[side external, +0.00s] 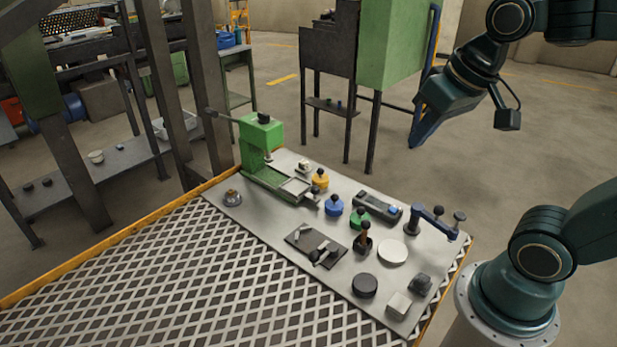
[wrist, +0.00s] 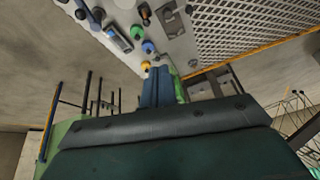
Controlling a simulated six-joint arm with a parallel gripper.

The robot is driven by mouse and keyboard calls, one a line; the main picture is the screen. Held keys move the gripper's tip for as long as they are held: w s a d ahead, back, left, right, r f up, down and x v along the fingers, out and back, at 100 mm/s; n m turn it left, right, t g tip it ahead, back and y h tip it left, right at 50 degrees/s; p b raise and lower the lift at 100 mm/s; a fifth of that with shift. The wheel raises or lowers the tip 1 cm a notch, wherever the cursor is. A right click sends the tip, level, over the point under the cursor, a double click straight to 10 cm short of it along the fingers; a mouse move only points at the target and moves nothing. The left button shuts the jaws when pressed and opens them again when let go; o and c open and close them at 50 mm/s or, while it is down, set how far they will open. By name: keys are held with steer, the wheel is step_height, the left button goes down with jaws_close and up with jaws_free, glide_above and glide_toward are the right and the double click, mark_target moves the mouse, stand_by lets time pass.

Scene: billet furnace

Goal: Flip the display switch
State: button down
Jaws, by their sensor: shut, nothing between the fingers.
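A grey handheld-type device (side external: 376,206) with a small blue part lies on the light grey board (side external: 290,220), towards its far right side. It also shows in the wrist view (wrist: 118,39), upper left, with a pale blue face. I cannot make out which part of it is the display switch. My gripper (side external: 417,138) has long blue fingers, together and empty, pointing down in the air above and beyond the board's far edge. The fingers also show in the wrist view (wrist: 158,73). They are clear of the device and touch nothing.
A green lever press (side external: 262,143) stands at the board's far left. Yellow (side external: 320,180), blue (side external: 333,206) and green (side external: 358,217) knobbed weights and a blue clamp (side external: 434,222) surround the device. A green cabinet (side external: 388,45) stands behind my gripper. The grate (side external: 150,270) is clear.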

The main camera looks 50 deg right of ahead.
steer(key=w+d+f+m+g, duration=0.1)
steer(key=w+d+m, duration=0.3)
steer(key=w, duration=0.3)
steer(key=m+g, duration=0.4)
steer(key=m, duration=0.7)
glide_above(366, 194)
step_height(366, 194, down, 15)
steer(key=shift+w+d+f, duration=0.1)
steer(key=shift+d+f, duration=0.2)
steer(key=shift+f, duration=0.4)
step_height(366, 194, down, 14)
steer(key=shift+r, duration=0.1)
steer(key=shift+y, duration=0.3)
